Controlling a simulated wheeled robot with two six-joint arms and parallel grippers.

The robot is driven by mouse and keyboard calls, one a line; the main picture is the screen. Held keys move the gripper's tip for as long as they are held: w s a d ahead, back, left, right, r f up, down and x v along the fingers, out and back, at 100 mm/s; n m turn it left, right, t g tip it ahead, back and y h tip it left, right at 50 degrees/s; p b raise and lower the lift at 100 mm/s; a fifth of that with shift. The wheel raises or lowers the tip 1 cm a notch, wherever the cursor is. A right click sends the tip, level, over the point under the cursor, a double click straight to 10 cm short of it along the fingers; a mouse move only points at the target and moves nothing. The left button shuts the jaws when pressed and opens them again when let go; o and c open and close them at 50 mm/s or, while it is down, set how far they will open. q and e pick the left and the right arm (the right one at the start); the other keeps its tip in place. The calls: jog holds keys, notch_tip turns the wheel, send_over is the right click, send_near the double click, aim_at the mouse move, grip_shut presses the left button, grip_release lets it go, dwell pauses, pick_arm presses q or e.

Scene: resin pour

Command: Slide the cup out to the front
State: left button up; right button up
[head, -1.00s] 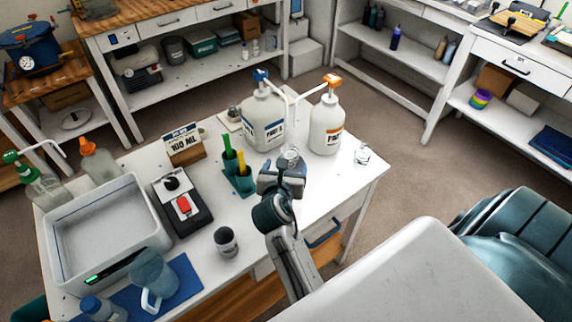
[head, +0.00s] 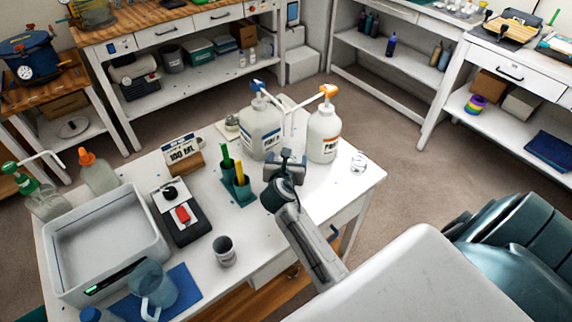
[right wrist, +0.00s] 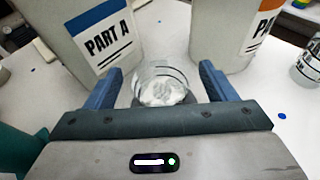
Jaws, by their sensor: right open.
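A clear cup (right wrist: 162,84) with dark lines around it stands between the fingers of my right gripper (right wrist: 160,90) in the right wrist view. The open blue fingers are on either side of it, with small gaps visible. In the head view my right gripper (head: 287,160) is in front of the two pump bottles and hides the cup. The Part A bottle (head: 260,128), blue-topped, stands behind left of the cup; the second bottle (head: 323,135), orange-topped, stands behind right. My left gripper is not in view.
Another clear cup (head: 358,163) stands right of the bottles, near the table's edge. A teal holder (head: 238,188) with green and yellow sticks is close left of my gripper. A dark grey cup (head: 224,251) stands nearer the front, with bare white tabletop around it.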

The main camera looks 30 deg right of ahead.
jog(key=shift+w+d+f, duration=0.1)
jog(key=shift+w+d, duration=0.05)
jog(key=shift+w, duration=0.05)
jog(key=c, duration=1)
jog(key=shift+c, duration=0.2)
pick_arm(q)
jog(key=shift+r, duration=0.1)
pick_arm(e)
jog(key=shift+s, duration=0.1)
